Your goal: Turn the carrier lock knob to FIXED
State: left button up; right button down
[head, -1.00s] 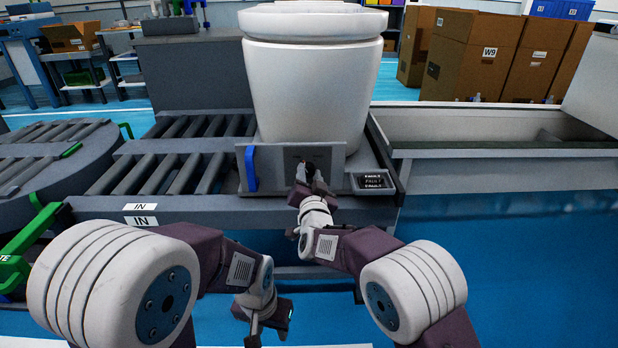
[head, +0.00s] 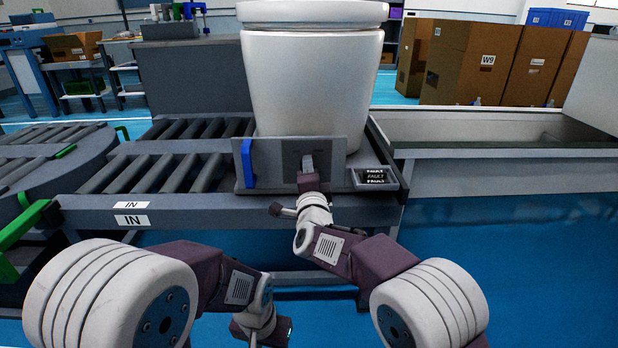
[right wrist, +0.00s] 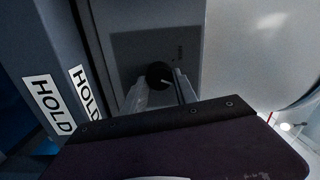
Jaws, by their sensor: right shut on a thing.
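The carrier lock knob (right wrist: 155,72) is small, round and black with a pale pointer line, set on a dark panel (right wrist: 127,50). The pointer lies slanted towards the right. My right gripper (right wrist: 160,84) is shut on the knob, one finger on each side. In the head view my right gripper (head: 308,164) is at the carrier's front plate (head: 268,162) and hides the knob. Faint panel marks are too small to read, and no FIXED label is legible. My left gripper (head: 262,328) hangs low at the bottom edge, away from the carrier; its jaws are unclear.
The roller conveyor (head: 150,172) runs left. HOLD labels (right wrist: 49,103) are beside the panel.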

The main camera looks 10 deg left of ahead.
jog(key=shift+f+m+b, duration=0.1)
jog(key=shift+m+b, duration=0.6)
jog(key=shift+m, duration=0.6)
jog(key=c, duration=1)
grip_release()
jog(key=shift+o, duration=0.2)
jog(key=p+v, duration=0.1)
jog(key=v, duration=0.8)
jog(key=shift+p, duration=0.4)
